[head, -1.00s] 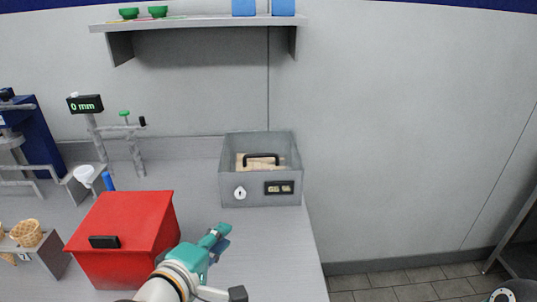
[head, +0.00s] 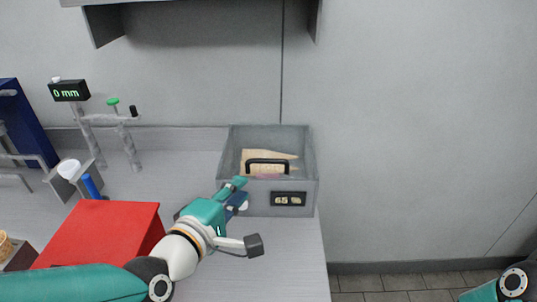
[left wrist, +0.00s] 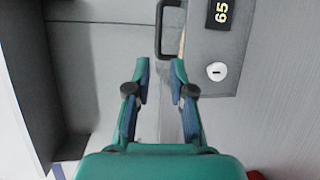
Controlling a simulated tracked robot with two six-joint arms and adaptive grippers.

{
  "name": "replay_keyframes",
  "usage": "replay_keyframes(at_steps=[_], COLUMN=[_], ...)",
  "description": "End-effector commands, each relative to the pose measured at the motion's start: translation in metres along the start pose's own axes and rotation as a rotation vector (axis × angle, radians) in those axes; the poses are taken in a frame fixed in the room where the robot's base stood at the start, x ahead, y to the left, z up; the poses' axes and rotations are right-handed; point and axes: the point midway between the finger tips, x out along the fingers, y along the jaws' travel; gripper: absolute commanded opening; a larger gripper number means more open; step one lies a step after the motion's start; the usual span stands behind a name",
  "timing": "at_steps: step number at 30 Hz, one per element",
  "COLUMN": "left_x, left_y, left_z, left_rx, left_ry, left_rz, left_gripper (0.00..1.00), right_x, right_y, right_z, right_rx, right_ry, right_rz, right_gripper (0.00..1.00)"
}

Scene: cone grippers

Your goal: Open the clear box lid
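The clear box (head: 232,150) stands on the counter's back right. It is grey and see-through, with tan, cone-like shapes inside. Its black handle (head: 267,162) is at the top, and a number plate (head: 289,199) is on its front. My left gripper (head: 240,188) is at the box's front left and covers the keyhole there. In the left wrist view my left gripper (left wrist: 160,72) is open and empty, its two fingers apart. The handle (left wrist: 161,30) shows just beyond the fingertips, and the keyhole plate (left wrist: 217,71) is to the right. My right gripper is out of view.
A red box (head: 95,235) stands at the front left of the counter (head: 275,265). A stand with a "0 mm" display (head: 68,91) is at the back left. A shelf (head: 200,12) hangs above. Floor is open at right.

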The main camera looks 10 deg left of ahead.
Motion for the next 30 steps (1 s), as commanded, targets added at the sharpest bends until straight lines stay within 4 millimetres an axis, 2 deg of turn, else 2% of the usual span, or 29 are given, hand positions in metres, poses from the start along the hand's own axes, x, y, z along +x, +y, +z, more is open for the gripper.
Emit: replay_keyframes(at_steps=[4,12,18,24,30], left_x=[0.026,0.082,0.116,0.134,0.137], left_y=[0.001,0.000,0.001,0.001,0.001], left_z=[0.000,0.001,0.001,0.001,0.002], left_rx=[0.000,0.000,0.000,0.001,0.001], left_ry=[0.000,-0.001,-0.001,-0.003,-0.003], left_rz=[-0.005,-0.002,0.000,0.001,0.002], left_gripper=[0.22,0.22,0.22,0.22,0.22], right_x=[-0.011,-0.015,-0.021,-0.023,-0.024], right_y=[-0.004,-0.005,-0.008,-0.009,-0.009], right_z=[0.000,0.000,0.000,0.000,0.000], right_rx=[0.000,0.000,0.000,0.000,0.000], right_ry=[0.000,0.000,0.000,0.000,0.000], right_rz=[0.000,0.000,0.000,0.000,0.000], right_gripper=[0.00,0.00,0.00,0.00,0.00])
